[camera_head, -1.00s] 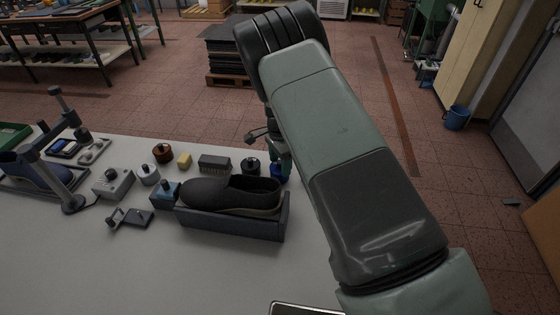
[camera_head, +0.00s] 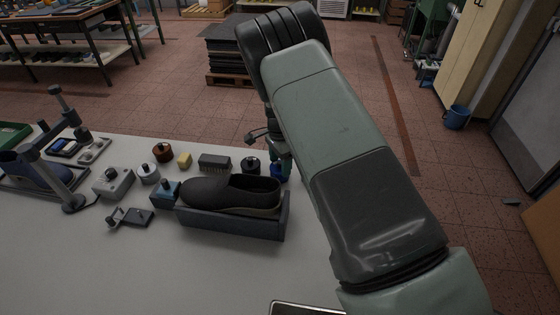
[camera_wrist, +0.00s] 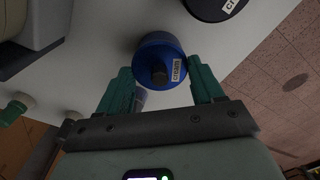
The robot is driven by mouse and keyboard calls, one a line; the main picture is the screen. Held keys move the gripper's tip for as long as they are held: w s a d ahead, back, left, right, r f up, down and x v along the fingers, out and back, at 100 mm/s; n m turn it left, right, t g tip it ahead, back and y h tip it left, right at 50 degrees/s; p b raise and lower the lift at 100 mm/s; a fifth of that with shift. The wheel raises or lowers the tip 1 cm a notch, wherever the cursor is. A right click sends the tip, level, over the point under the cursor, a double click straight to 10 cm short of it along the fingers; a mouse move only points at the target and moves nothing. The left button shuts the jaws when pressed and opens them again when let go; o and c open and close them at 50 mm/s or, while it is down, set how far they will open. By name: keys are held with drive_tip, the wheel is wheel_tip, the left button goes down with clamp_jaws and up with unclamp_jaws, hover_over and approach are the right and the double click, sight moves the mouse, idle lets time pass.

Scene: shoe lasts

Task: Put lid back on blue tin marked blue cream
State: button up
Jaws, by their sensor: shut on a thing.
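The blue tin (camera_head: 277,174) stands near the far right end of the bench, beside the shoe block. In the wrist view the round blue shape (camera_wrist: 152,48) has a white label reading "cream" and a dark knob on top. My gripper (camera_wrist: 163,82) has its green fingers on either side of this blue shape and is shut on the blue lid. The seam between lid and tin is not clear, so I cannot tell whether the lid is seated. In the head view my gripper (camera_head: 280,163) is partly hidden by my arm.
A dark tin (camera_head: 251,166) stands just left of the blue tin. A dark shoe (camera_head: 230,192) sits in a grey cradle (camera_head: 235,224) close by. A brush (camera_head: 214,162), a yellow block (camera_head: 184,161) and other tins stand further left.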

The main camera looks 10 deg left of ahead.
drive_tip(key=o, duration=1.1)
drive_tip(key=shift+o, duration=0.3)
drive_tip(key=shift+r, duration=3.5)
clamp_jaws()
drive_tip(key=shift+f, duration=0.45)
